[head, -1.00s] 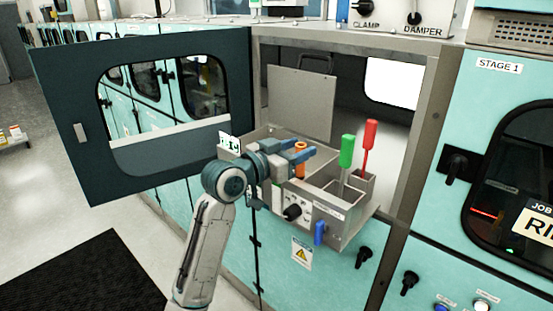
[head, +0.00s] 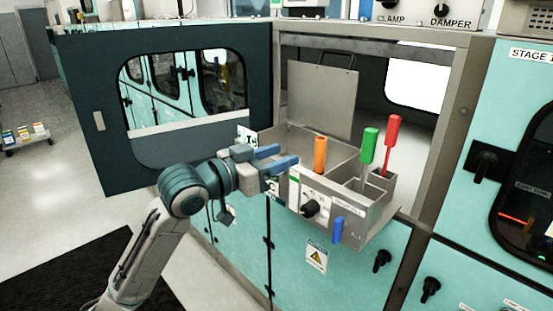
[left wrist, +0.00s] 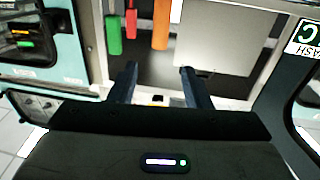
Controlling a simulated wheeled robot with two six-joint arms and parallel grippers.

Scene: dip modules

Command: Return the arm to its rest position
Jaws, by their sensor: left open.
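My left gripper (head: 277,162) is open and empty, with its two blue fingers apart, just left of the grey metal box in the head view. In the left wrist view its fingers (left wrist: 160,85) also stand apart with nothing between them. My left arm comes in from the lower left. My right gripper is in neither view.
The grey box (head: 375,225) holds orange (head: 320,155), green (head: 368,146) and red (head: 391,131) handled tools, upright. An open dark door (head: 90,120) stands behind my left arm. A black mat (head: 50,270) lies on open floor at lower left.

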